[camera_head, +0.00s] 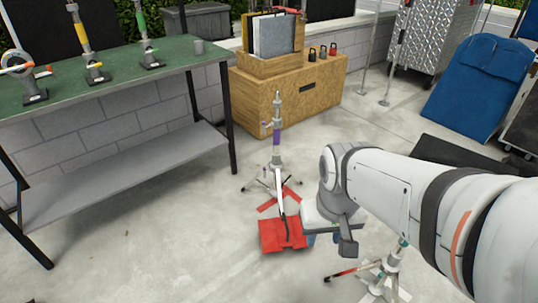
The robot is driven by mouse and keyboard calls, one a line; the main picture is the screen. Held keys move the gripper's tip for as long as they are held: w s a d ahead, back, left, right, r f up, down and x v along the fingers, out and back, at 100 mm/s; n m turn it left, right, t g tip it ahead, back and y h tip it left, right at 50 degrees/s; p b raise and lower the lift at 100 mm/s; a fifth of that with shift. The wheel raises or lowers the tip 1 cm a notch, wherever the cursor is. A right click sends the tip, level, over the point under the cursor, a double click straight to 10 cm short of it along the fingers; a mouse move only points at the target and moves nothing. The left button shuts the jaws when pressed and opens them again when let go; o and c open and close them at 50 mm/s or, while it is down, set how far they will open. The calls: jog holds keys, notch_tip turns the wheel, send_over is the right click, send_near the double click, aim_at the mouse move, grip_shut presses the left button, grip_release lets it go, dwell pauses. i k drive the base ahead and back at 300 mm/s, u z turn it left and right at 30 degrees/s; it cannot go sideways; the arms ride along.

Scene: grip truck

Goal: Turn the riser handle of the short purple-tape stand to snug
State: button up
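The short purple-tape stand (277,137) is upright on the concrete floor, left of my arm, its legs spread near the ground. A band of purple tape wraps its column. A small pale handle-like part (265,125) sticks out to the left just above the tape; its exact angle is too small to tell. My gripper (345,243) is low, to the right of and below the stand's column in the picture, apart from the handle. Its fingers are mostly hidden by the wrist, so I cannot tell whether they are open or shut.
A red sandbag (282,235) with a dark strap lies at the stand's foot, over red floor marks. Another stand (388,272) is partly hidden below my arm. A green-topped workbench (120,84) holds several small stands. A wooden cabinet (290,92) stands behind.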

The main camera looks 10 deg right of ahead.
aim_at(264, 127)
jog(key=u, duration=0.55)
jog(key=i, duration=1)
jog(key=z, duration=0.1)
